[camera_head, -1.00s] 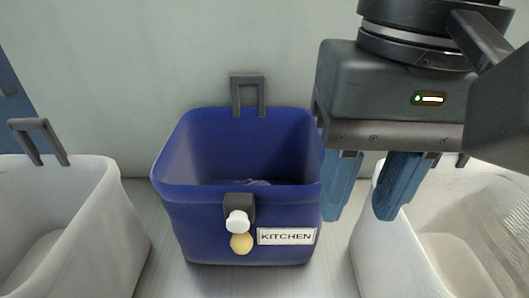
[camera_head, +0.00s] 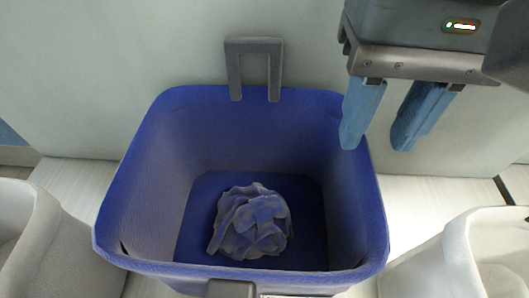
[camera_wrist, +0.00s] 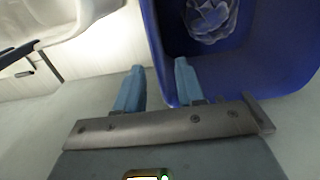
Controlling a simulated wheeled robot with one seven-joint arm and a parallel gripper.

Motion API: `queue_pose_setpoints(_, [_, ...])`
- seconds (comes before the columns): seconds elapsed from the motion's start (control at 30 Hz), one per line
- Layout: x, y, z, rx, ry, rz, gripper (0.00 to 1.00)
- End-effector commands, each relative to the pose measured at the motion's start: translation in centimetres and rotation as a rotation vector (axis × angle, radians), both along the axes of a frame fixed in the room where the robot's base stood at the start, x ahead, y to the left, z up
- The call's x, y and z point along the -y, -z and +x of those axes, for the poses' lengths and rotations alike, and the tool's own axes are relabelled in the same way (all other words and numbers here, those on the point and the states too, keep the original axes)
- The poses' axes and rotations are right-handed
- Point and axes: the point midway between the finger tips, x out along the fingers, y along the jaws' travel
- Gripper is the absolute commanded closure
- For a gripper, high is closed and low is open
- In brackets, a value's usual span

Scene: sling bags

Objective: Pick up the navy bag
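The navy bag (camera_head: 172,135) is an open-topped blue bin-like bag in the middle of the head view, with a grey handle loop (camera_head: 254,68) on its back rim. A crumpled bluish, translucent item (camera_head: 252,222) lies on its floor. In the wrist view the navy bag (camera_wrist: 262,62) fills the upper right. My gripper (camera_head: 385,130) is open and empty, with two blue fingers apart. It is at the bag's back right, to the right of the handle loop. In the head view the left finger overlaps the bag's right rim; I cannot tell whether they touch.
A white bag (camera_head: 45,235) stands to the left and another white bag (camera_head: 455,255) to the right, both cut off by the frame. A pale wall (camera_head: 70,80) rises close behind the navy bag. A light surface lies underneath, with narrow gaps between the bags.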

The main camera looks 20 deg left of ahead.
Motion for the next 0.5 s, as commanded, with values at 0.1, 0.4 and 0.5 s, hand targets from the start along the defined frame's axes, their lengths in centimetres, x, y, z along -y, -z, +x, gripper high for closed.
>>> queue_pose_setpoints(0.1, [0.2,1.2,0.0,0.0,0.001,-0.001,0.62])
queue_pose_setpoints(0.4, [0.6,5.0,0.0,0.0,-0.001,0.0,0.62])
queue_pose_setpoints(0.5, [0.6,5.4,0.0,0.0,-0.001,0.001,0.62])
